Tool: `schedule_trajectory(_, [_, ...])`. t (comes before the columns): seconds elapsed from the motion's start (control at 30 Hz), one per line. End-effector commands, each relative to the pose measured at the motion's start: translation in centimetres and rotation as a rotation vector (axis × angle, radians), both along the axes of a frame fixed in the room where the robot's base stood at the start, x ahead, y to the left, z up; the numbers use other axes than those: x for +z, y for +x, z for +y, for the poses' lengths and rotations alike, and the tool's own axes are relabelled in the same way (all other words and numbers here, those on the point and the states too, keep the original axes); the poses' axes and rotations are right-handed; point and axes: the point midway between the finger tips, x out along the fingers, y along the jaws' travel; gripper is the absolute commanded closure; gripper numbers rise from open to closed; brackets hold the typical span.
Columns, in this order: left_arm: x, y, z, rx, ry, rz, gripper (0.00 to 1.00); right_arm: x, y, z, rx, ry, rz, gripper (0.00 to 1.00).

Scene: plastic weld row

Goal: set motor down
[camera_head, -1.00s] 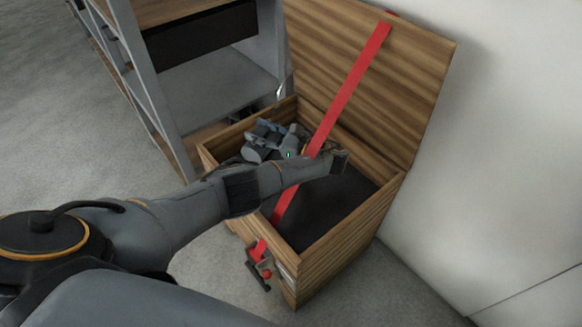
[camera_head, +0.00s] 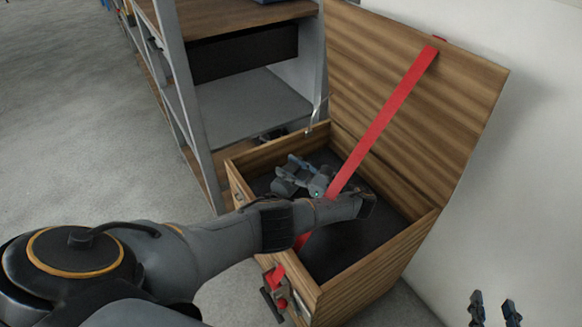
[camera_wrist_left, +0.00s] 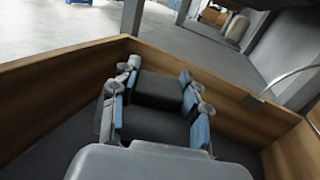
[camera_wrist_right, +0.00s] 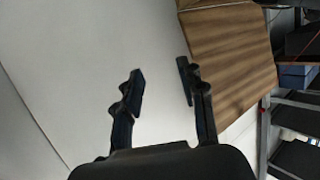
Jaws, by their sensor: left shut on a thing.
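The motor (camera_wrist_left: 160,92) is a dark block between the fingers of my left gripper in the left wrist view. My left gripper (camera_head: 288,172) is shut on it, inside an open wooden chest (camera_head: 378,272) with a dark floor; the chest wall also shows in the left wrist view (camera_wrist_left: 60,85). I cannot tell whether the motor touches the floor. In the head view the gripper and arm largely hide it. My right gripper (camera_head: 495,308) is open and empty at the lower right, outside the chest; its spread fingers show in the right wrist view (camera_wrist_right: 162,85).
A red strap (camera_head: 385,115) runs from the raised wooden lid (camera_head: 440,90) down into the chest, right beside my left arm. A red latch (camera_head: 278,285) hangs on the front. A grey shelf (camera_head: 245,105) stands close behind, and a white wall (camera_head: 545,190) is at the right.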

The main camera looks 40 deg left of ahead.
Motion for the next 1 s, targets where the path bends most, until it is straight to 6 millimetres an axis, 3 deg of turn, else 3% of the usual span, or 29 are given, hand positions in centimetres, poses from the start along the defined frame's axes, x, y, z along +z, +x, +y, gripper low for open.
schedule_trajectory(0.37, [-0.6,0.1,0.0,0.001,0.007,-0.005,1.0,2.5,0.9,0.6,0.01,0.036,-0.147,0.6])
schedule_trajectory(0.8, [-3.0,0.2,0.0,0.0,0.006,-0.006,1.0,10.9,0.6,1.8,0.037,0.157,-0.607,0.6])
schedule_trajectory(1.0, [-3.5,0.2,0.0,0.0,0.006,-0.006,1.0,13.1,-0.2,1.9,0.044,0.19,-0.729,0.6])
